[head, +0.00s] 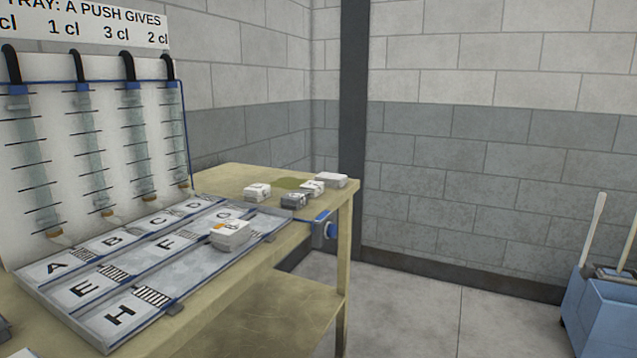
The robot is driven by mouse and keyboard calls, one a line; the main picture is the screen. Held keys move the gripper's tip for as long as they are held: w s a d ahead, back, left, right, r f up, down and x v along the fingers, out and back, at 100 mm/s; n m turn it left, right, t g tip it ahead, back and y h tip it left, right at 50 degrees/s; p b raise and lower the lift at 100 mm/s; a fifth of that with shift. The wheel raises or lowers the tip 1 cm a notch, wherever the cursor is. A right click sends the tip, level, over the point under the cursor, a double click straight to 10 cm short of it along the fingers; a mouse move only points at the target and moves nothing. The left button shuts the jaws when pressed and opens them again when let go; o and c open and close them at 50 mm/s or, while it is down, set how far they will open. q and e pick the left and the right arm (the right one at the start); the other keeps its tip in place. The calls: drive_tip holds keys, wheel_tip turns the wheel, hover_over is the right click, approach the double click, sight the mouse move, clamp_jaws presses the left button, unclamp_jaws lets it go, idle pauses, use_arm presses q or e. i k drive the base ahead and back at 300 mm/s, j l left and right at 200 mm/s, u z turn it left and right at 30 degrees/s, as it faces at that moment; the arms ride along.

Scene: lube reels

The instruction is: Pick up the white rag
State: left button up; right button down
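I cannot clearly pick out a white rag in the head view. A flat, plain white piece (330,180) lies at the table's far right corner; I cannot tell whether it is cloth or a block. Beside it are a white block with a dark mark (313,188), a grey block (293,200) and another white block (257,192). A larger white block with an orange mark (230,236) sits on the lettered tray (205,262). Neither of my grippers is in view.
The wooden table (218,322) has a lower shelf (300,312). A board with several upright tubes (90,150) stands behind the tray. A blue wheeled bucket (598,310) stands far right. The floor between is clear.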

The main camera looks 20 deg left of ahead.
sight(330, 180)
drive_tip(key=i+l, duration=0.1)
drive_tip(key=i, duration=0.45)
drive_tip(key=i+l+z, duration=0.1)
drive_tip(key=i, duration=0.45)
